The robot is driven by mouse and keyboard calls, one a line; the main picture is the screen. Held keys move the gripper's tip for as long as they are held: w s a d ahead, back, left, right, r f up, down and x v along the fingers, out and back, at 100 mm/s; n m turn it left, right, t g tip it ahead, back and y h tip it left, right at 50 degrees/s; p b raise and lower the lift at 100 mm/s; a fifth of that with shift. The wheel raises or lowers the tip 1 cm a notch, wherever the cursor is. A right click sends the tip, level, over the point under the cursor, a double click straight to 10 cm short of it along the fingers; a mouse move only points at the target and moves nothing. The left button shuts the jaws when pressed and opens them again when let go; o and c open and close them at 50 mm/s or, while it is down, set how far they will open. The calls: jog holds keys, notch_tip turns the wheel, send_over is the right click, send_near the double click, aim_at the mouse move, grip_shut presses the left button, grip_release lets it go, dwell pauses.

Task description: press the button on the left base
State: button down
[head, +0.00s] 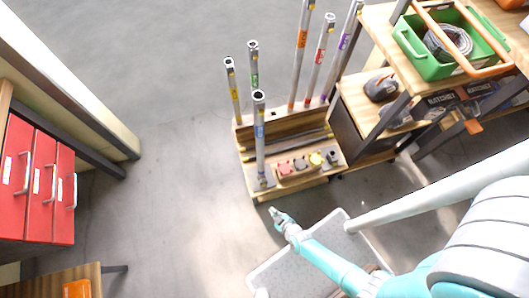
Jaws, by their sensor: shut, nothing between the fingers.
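A low wooden stand (262,197) in the middle holds upright grey tubes with coloured bands. On its front step are small round buttons: a red one (284,168) at the left, another red one (300,163) beside it, and a yellow one (316,158) to the right. A blue-banded tube (260,140) stands on a grey foot left of them. I cannot tell which part is the left base. My gripper (275,211) is shut and empty, just in front of the stand's front edge in the picture, apart from the buttons.
A red drawer cabinet (36,185) stands at the left. A wooden bench at the right holds a green crate (432,66) with a coiled hose. A pale tray-like surface (290,270) lies under my arm. The grey floor left of the stand is clear.

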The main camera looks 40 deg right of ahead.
aim_at(264, 189)
jog(key=shift+w+f, duration=0.2)
jog(key=shift+f, duration=0.1)
jog(key=shift+w, duration=0.15)
jog(key=shift+w+d, duration=0.45)
jog(key=shift+w, duration=0.9)
jog(key=shift+w+d, duration=0.45)
jog(key=shift+w, duration=0.85)
jog(key=shift+w+d, duration=0.45)
jog(key=shift+w, duration=0.9)
jog(key=shift+w, duration=0.1)
jog(key=shift+w+d, duration=0.1)
jog(key=shift+w, duration=0.25)
